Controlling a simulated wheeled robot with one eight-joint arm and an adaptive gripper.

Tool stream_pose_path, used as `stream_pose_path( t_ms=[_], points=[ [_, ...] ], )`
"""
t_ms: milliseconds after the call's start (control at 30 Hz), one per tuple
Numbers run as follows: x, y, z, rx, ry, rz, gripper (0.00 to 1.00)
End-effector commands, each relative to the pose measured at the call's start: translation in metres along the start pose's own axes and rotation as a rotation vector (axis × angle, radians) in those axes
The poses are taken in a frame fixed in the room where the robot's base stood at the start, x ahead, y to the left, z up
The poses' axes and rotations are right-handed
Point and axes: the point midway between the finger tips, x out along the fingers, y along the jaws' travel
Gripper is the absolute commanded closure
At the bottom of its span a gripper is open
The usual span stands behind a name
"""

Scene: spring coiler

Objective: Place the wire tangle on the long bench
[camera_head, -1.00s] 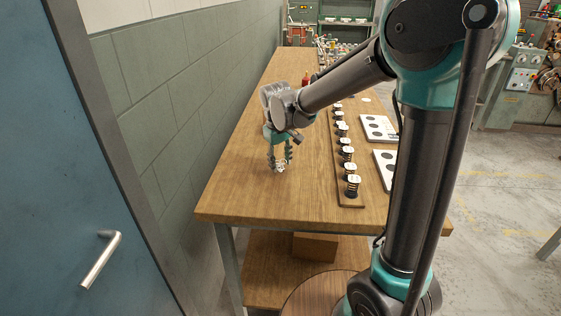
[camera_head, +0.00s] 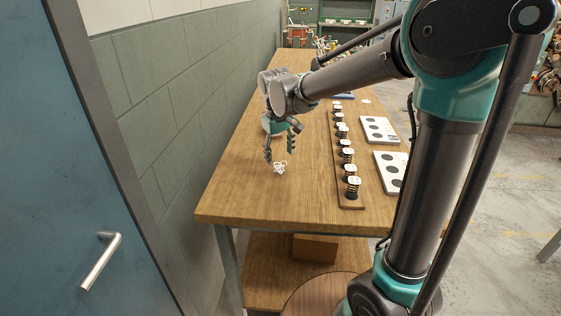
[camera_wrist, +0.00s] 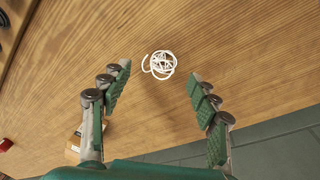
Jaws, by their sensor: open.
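The wire tangle (camera_head: 280,168) is a small white coil of wire lying on the wooden top of the long bench (camera_head: 240,205), toward its near left part. In the wrist view the tangle (camera_wrist: 160,65) lies on bare wood, just beyond and between my fingertips, touching neither. My gripper (camera_head: 279,158) is open and empty, its green-padded fingers spread above and behind the tangle. In the wrist view my gripper (camera_wrist: 158,75) shows both fingers wide apart.
A wooden strip with a row of springs (camera_head: 347,170) runs along the bench to the right. White panels with dark circles (camera_head: 391,168) lie beyond it. A block wall (camera_head: 170,110) borders the bench on the left. A blue door (camera_head: 70,170) is nearer. The bench around the tangle is clear.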

Motion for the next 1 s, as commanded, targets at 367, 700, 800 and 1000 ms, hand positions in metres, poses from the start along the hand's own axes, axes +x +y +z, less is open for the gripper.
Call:
stream_pose_path(
  t_ms=[367, 700, 800, 1000],
  points=[
    [-0.066, 0.0, 0.0, -0.001, 0.0, 0.0, 0.39],
    [-0.076, 0.0, 0.0, 0.0, 0.0, 0.0, 0.39],
    [-0.076, 0.0, 0.0, 0.0, 0.0, 0.0, 0.39],
    [-0.076, 0.0, 0.0, 0.0, 0.0, 0.0, 0.39]
  ],
)
